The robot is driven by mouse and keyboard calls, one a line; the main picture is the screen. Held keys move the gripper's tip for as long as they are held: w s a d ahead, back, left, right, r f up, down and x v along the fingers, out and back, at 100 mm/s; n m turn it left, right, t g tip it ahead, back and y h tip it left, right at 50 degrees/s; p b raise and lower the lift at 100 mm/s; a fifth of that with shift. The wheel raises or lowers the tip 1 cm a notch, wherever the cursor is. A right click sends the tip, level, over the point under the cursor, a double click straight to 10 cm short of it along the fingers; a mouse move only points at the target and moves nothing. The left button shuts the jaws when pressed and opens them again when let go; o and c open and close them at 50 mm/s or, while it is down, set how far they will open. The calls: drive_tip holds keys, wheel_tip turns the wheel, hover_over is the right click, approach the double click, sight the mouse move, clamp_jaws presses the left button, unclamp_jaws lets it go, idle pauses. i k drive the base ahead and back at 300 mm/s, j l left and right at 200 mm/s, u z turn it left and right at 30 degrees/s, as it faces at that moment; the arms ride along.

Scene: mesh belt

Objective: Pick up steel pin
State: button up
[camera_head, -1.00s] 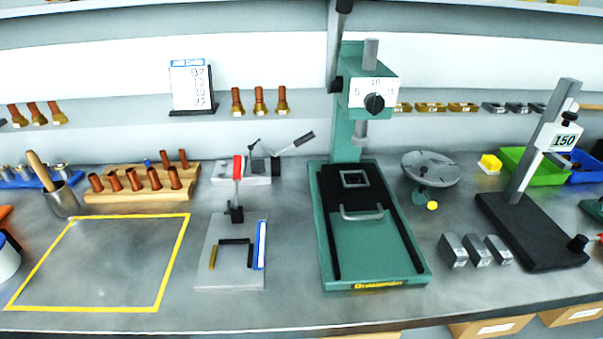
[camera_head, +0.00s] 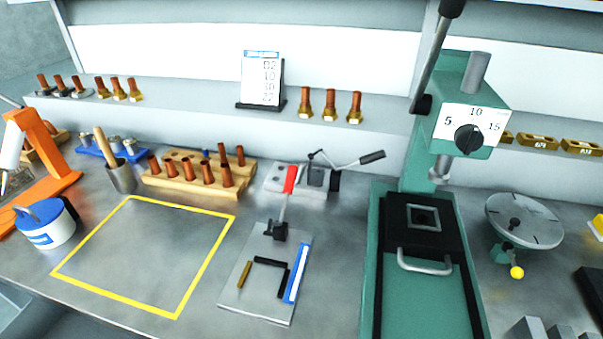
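No part is clearly recognisable as a steel pin. Several short silver cylindrical pieces (camera_head: 114,143) stand in a blue rack (camera_head: 88,151) at the left rear of the bench, partly hidden by a steel cup (camera_head: 121,178) with a wooden handle in it. A wooden block (camera_head: 185,185) to the right of the cup holds several copper-coloured pins (camera_head: 207,173). A small blue tip shows among them. My gripper is not in view.
A yellow-outlined area (camera_head: 205,268) on the bench is empty. A clamp fixture plate (camera_head: 262,306) and green press (camera_head: 372,262) stand to its right. A blue-lidded white pot (camera_head: 46,232) and orange stand (camera_head: 42,200) are at the left. A round table (camera_head: 524,221) is at the right.

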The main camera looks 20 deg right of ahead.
sight(303, 167)
drive_tip(key=j+z, duration=0.15)
drive_tip(key=z, duration=0.15)
drive_tip(key=i+j+z, duration=0.1)
drive_tip(key=z, duration=0.25)
drive_tip(key=i+j+z, duration=0.1)
drive_tip(key=j+z, duration=0.15)
drive_tip(key=j, duration=0.75)
drive_tip(key=j+z, duration=0.25)
drive_tip(key=j, duration=0.75)
drive_tip(key=k+j, duration=0.1)
drive_tip(key=j, duration=0.95)
drive_tip(key=k+j, duration=0.15)
drive_tip(key=j, duration=0.4)
drive_tip(key=i+l, duration=0.25)
